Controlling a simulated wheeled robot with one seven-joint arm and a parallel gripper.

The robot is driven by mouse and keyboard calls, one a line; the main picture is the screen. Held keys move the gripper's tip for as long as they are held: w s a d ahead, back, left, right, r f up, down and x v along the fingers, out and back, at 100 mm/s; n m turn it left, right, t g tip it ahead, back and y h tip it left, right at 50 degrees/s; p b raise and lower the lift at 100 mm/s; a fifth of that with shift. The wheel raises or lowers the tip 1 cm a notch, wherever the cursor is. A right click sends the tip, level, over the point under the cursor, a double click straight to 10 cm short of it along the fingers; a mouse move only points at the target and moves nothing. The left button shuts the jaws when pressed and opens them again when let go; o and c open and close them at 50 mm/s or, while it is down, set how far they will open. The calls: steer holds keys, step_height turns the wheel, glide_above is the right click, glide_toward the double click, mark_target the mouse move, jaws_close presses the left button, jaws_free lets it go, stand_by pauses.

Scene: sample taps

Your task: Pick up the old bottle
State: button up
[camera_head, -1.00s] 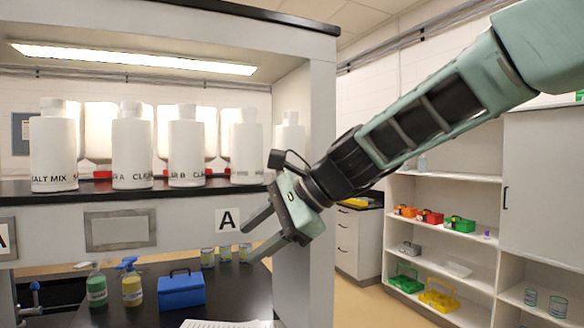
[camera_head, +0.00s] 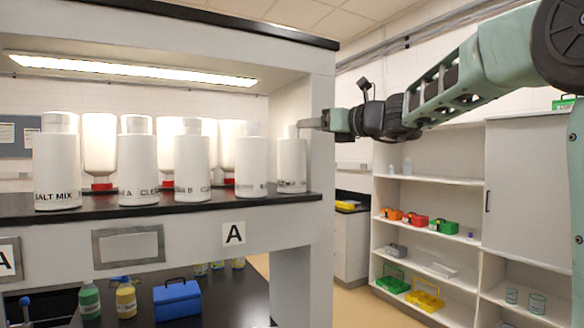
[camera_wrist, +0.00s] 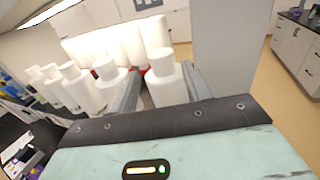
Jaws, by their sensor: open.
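Several white bottles with black lettering stand upright in a row on the black shelf (camera_head: 110,210). Which one is the old bottle I cannot tell from the labels. The rightmost bottle (camera_head: 291,165) stands near the shelf's right end, its label partly readable. My gripper (camera_head: 308,124) is level with that bottle's neck in the head view. In the wrist view my open gripper (camera_wrist: 160,70) has one finger on each side of a white bottle (camera_wrist: 166,84), with no clear grip on it. The bottle's lower part is hidden by the gripper body.
Larger white containers with red caps below (camera_head: 100,150) stand behind the row. A neighbouring bottle (camera_head: 251,167) is close on the left. The cabinet's side post (camera_head: 321,150) is close on the right. A blue box (camera_head: 177,299) sits on the lower counter.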

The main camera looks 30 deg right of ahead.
mark_target(292, 127)
steer(key=p+x, duration=0.3)
steer(key=x, duration=0.4)
steer(key=shift+d+r, duration=0.1)
steer(key=shift+w+a+p, duration=0.2)
steer(key=shift+w+p, duration=0.1)
steer(key=shift+w, duration=0.15)
jaws_close()
